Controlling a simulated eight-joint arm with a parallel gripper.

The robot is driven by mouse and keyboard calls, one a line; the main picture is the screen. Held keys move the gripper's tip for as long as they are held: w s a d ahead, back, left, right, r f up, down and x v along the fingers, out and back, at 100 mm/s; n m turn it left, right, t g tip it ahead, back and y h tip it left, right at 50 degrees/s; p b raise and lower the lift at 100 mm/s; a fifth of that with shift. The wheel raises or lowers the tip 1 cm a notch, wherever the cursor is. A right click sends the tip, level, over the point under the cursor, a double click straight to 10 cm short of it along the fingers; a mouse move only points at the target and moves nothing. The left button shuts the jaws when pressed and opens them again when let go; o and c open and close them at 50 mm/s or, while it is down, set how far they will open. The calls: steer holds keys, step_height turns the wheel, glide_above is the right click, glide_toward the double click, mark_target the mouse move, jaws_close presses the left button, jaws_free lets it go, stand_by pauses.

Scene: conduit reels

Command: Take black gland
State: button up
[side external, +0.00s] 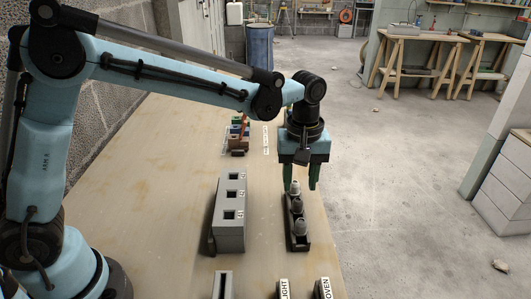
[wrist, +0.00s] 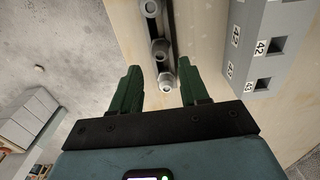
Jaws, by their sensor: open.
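A narrow dark tray (side external: 302,244) holds three upright glands in a row: a far one (side external: 295,187), a middle one (side external: 297,206) and a near one (side external: 301,227).
A grey block (side external: 231,239) with square numbered holes stands left of the tray. Coloured blocks (side external: 238,130) sit farther back on the table. Labelled pieces reading LIGHT (side external: 284,290) and OVEN (side external: 324,289) stand at the front. The table's right edge is close to the tray.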

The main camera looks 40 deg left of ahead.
mark_target(298, 200)
steer(key=shift+f, duration=2.8)
steer(key=shift+c, duration=0.3)
jaws_close()
steer(key=shift+r, duration=0.95)
steer(key=shift+r, duration=1.1)
